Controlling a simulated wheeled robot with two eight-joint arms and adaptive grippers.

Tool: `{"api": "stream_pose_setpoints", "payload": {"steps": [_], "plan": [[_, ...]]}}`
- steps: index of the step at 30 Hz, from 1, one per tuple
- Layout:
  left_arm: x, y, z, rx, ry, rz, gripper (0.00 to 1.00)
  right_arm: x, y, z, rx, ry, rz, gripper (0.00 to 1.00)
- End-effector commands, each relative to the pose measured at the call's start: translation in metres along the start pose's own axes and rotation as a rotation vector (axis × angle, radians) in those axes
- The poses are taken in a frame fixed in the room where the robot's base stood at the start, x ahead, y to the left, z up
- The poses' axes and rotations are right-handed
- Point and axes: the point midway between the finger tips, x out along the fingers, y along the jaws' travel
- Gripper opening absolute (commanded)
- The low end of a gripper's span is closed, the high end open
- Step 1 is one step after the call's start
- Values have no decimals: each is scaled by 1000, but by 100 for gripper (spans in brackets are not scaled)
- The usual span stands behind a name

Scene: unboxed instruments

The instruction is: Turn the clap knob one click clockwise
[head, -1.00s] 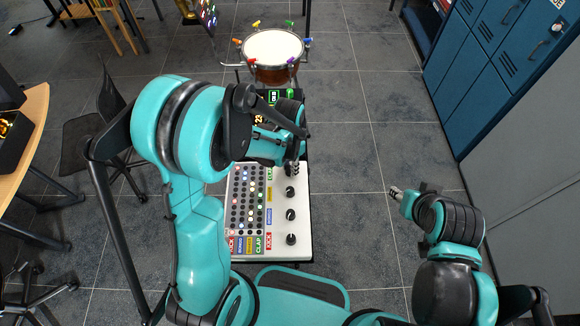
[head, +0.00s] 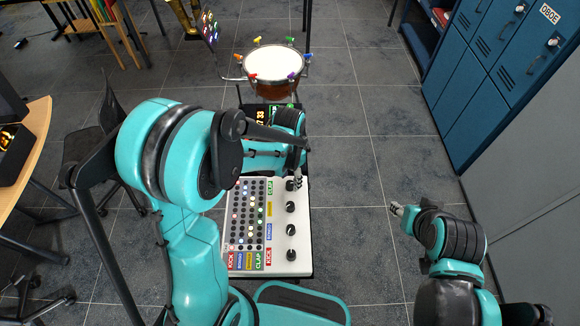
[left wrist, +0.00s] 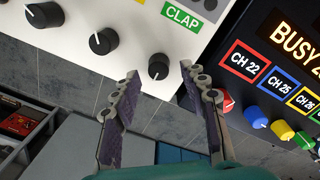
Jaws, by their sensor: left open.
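The clap knob (left wrist: 158,67) is black with a white pointer line and sits beside the green CLAP label (left wrist: 181,16) on a white panel. My left gripper (left wrist: 160,72) is open, its two fingers on either side of the knob in the left wrist view; I cannot tell whether they touch it. In the head view the clap knob (head: 290,185) is the top one in its column, and the left gripper (head: 298,178) is right by it, partly covering it. My right gripper (head: 397,209) is away to the right over the floor, too small to read.
Other black knobs (head: 291,230) continue down the white panel (head: 300,265), beside a grid of buttons. A drum (head: 273,65) stands beyond. Blue lockers (head: 470,90) line the right.

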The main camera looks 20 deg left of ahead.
Motion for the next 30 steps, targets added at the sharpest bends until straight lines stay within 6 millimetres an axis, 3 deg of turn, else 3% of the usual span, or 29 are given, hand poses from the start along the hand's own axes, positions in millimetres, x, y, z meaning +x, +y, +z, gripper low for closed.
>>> {"api": "stream_pose_setpoints", "payload": {"steps": [6,13,18,30], "plan": [[-49,0,1,0,0,0,44,0,0,0,0,0,0,40],[-87,0,0,0,0,0,44,0,0,0,0,0,0,40],[-97,0,0,0,0,0,44,0,0,0,0,0,0,40],[-98,0,0,0,0,0,44,0,0,0,0,0,0,40]]}}
